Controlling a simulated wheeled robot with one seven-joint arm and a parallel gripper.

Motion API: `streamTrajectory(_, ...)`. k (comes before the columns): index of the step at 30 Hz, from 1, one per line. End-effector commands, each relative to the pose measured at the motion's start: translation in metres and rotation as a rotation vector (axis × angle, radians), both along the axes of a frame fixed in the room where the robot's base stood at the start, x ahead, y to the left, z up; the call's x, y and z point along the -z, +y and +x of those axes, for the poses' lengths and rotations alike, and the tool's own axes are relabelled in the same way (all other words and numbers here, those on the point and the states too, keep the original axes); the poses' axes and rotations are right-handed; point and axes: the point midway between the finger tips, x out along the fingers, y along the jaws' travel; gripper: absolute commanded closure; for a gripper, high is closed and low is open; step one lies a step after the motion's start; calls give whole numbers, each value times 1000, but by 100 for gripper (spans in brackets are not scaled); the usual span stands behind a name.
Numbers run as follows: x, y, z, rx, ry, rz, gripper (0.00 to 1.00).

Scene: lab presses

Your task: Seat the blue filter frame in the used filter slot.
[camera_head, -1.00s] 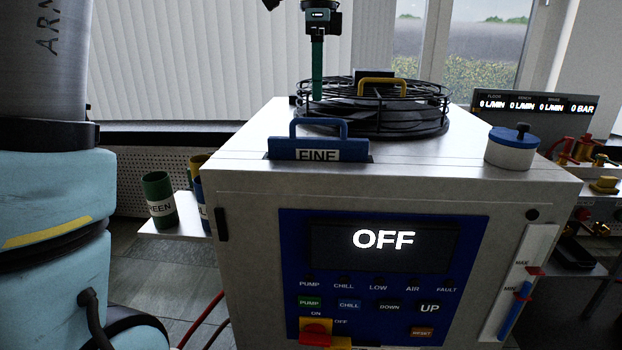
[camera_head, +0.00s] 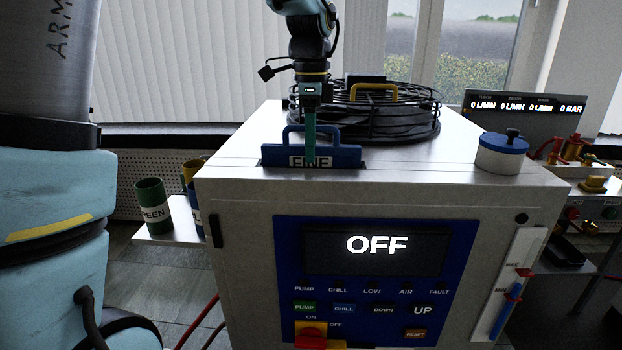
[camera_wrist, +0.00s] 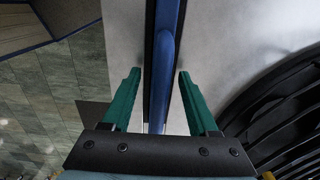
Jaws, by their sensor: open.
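The blue filter frame (camera_head: 345,156) with a blue loop handle and a white FINE label stands upright in an opening near the front edge of the machine top. Its upper strip shows above the surface; its lower part is hidden. My gripper (camera_head: 310,163) is open and points down at the frame, with a green finger crossing in front of the handle and label. In the wrist view the blue handle (camera_wrist: 165,65) runs between the two open green fingers (camera_wrist: 158,74), with gaps on both sides. I cannot tell which slot is the used one.
A black round fan guard (camera_head: 400,125) lies behind the frame, with a yellow handle (camera_head: 374,88) above it. A white jar with a blue lid (camera_head: 501,155) stands at the right. Cups, including a green one (camera_head: 153,205), sit on a left side shelf.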

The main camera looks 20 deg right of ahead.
Motion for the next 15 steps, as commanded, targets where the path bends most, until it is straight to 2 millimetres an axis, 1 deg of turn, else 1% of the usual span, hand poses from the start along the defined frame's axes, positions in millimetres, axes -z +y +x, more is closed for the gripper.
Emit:
streamTrajectory(5,0,0,0,0,0,0,40)
streamTrajectory(8,0,0,0,0,0,0,50)
streamTrajectory(15,0,0,0,0,0,0,77)
